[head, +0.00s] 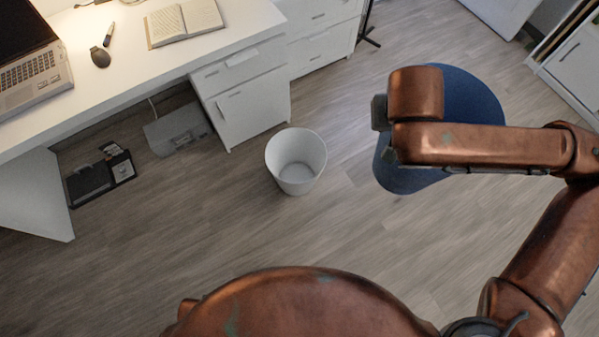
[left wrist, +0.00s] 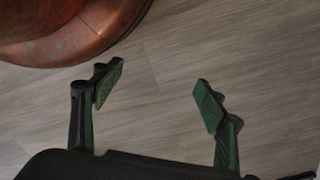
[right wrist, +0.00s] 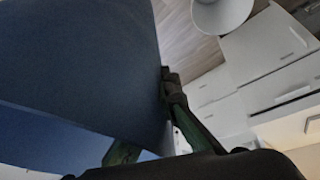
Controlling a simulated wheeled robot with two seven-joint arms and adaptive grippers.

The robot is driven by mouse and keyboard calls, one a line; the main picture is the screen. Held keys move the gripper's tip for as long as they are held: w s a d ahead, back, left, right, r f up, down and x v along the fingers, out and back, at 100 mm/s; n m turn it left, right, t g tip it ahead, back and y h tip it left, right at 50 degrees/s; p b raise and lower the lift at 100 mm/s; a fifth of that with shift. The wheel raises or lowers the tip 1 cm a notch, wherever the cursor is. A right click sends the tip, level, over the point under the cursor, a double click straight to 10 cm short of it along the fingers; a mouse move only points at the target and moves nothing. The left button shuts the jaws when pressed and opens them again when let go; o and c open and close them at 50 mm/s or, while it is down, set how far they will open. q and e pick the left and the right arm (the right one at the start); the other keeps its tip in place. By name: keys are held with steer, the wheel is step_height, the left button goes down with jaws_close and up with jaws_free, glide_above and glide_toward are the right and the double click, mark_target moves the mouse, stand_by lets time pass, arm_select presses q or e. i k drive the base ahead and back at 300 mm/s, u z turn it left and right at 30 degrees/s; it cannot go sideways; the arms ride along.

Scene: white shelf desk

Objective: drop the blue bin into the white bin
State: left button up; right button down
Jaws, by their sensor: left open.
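The white bin (head: 298,188) stands upright and empty on the floor, in the middle of the head view. It also shows at the top of the right wrist view (right wrist: 222,14). The blue bin (head: 472,95) is at the right of the head view, partly hidden behind my right arm. It fills the left of the right wrist view (right wrist: 75,70). My right gripper (right wrist: 150,130) is shut on the blue bin's wall, with a finger on either side. My left gripper (left wrist: 157,92) is open and empty above bare floor; it is outside the head view.
A white desk (head: 190,50) with a laptop (head: 35,75) and an open book (head: 183,22) is at the upper left. White drawers (head: 245,105) stand just behind the white bin. A black device (head: 98,178) lies on the floor under the desk. The floor around the white bin is clear.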

mark_target(297, 177)
steer(key=u, duration=0.55)
steer(key=k, duration=1.3)
steer(key=u, duration=1.3)
steer(key=i, duration=1.35)
steer(key=z, duration=0.8)
steer(key=i, duration=0.7)
steer(key=z, duration=0.8)
